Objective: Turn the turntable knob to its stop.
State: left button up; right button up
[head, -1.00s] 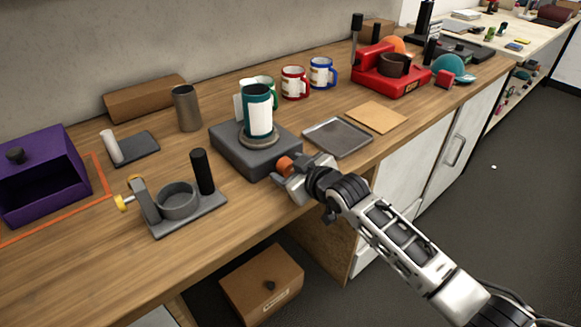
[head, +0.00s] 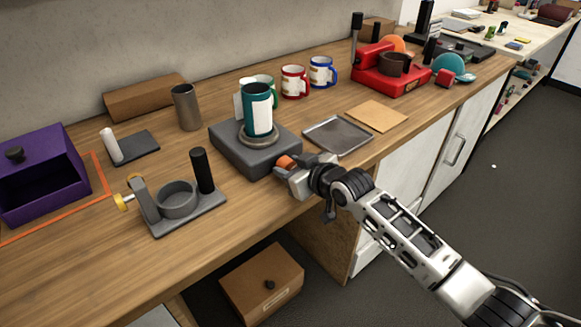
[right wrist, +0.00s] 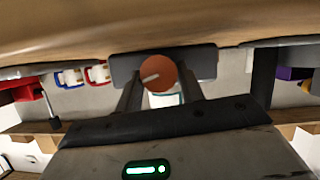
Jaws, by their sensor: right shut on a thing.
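The turntable (head: 232,152) is a dark grey box near the bench's front edge, with a round plate on top. A teal mug (head: 257,101) with a white wrap stands upright on that plate. The orange knob (head: 285,163) sticks out of the turntable's front right side. My right gripper (head: 291,172) is at the knob, shut on it. In the right wrist view the knob (right wrist: 158,73) sits between my two fingers, with a pale line across its face pointing left and slightly down. My left gripper is not in view.
A grey metal tray (head: 338,136) lies right of the turntable. A grey fixture with a black handle (head: 203,171) stands to the left. Red (head: 294,82) and blue (head: 321,72) mugs stand behind. A red press (head: 390,72) is farther right.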

jog(key=shift+d+f+m+y+b, duration=0.2)
jog(key=shift+m+y+b, duration=0.2)
jog(key=shift+m+b, duration=0.35)
jog(key=shift+w+m+g+y+b, duration=0.1)
jog(key=shift+m+g+y+b, duration=0.35)
jog(key=shift+m+b, duration=0.3)
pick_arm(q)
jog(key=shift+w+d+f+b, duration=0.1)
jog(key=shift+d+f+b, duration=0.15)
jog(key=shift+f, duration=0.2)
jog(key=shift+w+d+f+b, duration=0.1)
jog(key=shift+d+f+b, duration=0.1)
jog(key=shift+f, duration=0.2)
pick_arm(e)
jog(key=shift+r, duration=0.1)
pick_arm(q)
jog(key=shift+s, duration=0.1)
pick_arm(e)
jog(key=shift+m, duration=0.3)
jog(key=o, duration=1)
